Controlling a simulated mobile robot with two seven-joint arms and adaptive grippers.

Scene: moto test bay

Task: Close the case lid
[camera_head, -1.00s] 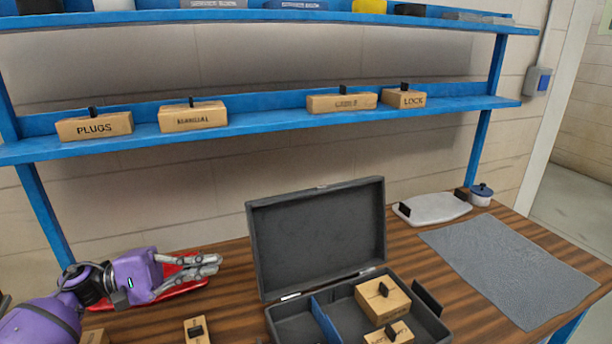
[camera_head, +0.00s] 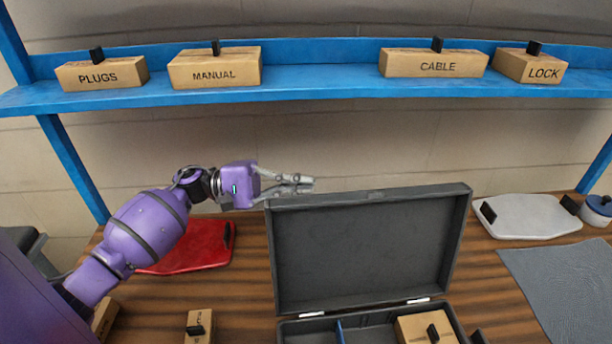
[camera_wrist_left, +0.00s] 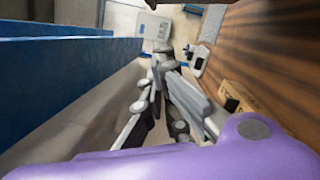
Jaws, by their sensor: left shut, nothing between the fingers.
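The dark grey case (camera_head: 375,318) sits on the wooden bench with its lid (camera_head: 370,250) standing open, upright at the back. A blue divider (camera_head: 340,331) and a cardboard box (camera_head: 427,328) show inside the case. My left gripper (camera_head: 312,185) is shut and empty. In the head view it appears at the upper left corner of the lid, its fingers pointing right; I cannot tell whether it touches the lid. The left wrist view shows its closed fingers (camera_wrist_left: 165,55). My right gripper is not in view.
A blue shelf (camera_head: 320,80) with labelled boxes runs above the bench. A red tray (camera_head: 195,248) lies left of the case. A small box (camera_head: 199,325) stands in front. A white tray (camera_head: 530,216), blue-lidded pot (camera_head: 598,210) and grey mat (camera_head: 570,285) are at right.

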